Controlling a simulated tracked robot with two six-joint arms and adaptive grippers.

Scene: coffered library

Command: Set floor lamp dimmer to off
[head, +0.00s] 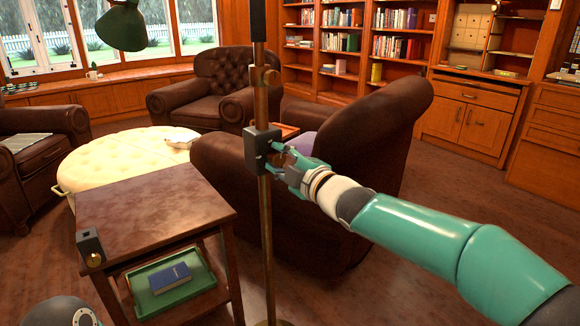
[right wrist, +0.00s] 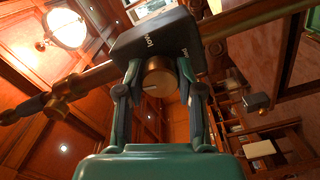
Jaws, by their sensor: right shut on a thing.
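The floor lamp's brass pole (head: 266,220) stands upright in the middle of the head view. A dark dimmer box (head: 257,150) is fixed on the pole; it also shows in the right wrist view (right wrist: 150,38), with pale lettering. A round brass knob (right wrist: 158,77) with a pale mark sits on the box's face. My right gripper (head: 282,160) is at the box, and its two fingers (right wrist: 160,82) are shut on the knob from both sides. Parts of the knob's sides are hidden by the fingers. My left gripper is not in view.
A wooden side table (head: 150,205) with a green tray (head: 170,300) below stands left of the pole. A small dark box (head: 90,245) is at its edge. A leather armchair (head: 300,210) stands close behind the pole. A green lampshade (head: 121,27) hangs upper left.

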